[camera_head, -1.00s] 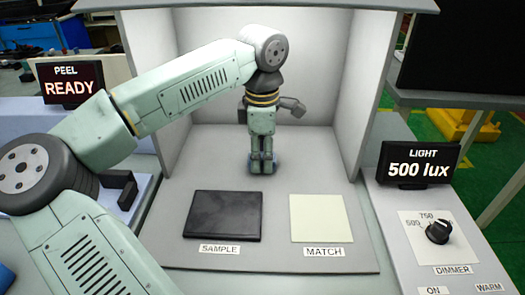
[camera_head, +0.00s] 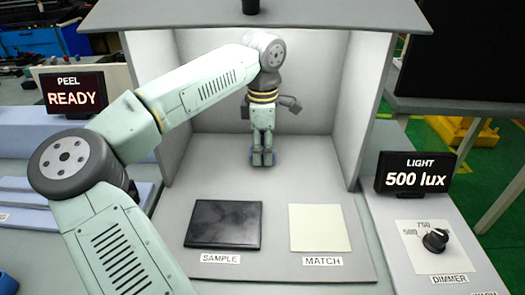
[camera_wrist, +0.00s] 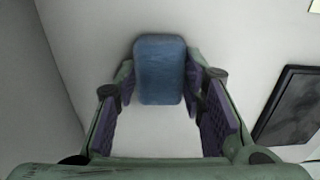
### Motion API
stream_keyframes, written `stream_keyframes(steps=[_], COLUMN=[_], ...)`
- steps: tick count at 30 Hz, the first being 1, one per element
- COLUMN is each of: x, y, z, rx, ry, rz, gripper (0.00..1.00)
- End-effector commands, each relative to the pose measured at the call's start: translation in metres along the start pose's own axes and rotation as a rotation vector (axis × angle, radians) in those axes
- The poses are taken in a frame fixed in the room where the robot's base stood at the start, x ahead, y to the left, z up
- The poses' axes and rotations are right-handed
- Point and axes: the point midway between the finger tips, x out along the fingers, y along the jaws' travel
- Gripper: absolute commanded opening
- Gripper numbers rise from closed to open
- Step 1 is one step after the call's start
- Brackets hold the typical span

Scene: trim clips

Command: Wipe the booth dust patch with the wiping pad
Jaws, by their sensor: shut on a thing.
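My gripper (camera_head: 262,156) is inside the light booth, pointing down near the back of the booth floor (camera_head: 205,165). It is shut on the blue wiping pad, which fills the space between the fingers in the wrist view (camera_wrist: 160,70). Only slivers of blue show beside the fingertips in the head view. The pad is at or just above the pale floor; I cannot tell whether it touches. I cannot make out a dust patch in either view.
The dark sample panel (camera_head: 223,224) and pale match panel (camera_head: 320,228) lie at the front of the booth. Booth walls (camera_head: 348,110) stand on both sides, with a roof (camera_head: 250,18) above. The light display (camera_head: 419,174) and dimmer knob (camera_head: 435,240) are at right.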

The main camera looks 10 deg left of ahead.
Motion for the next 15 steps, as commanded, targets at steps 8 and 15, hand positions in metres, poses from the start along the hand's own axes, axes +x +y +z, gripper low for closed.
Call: stream_keyframes(steps=[8, 15], x=[0.000, -0.002], y=[0.013, 0.031], z=[0.000, 0.001], rx=[0.000, -0.001], ry=[0.000, 0.000], rz=[0.000, -0.001], gripper=[0.14, 0.14])
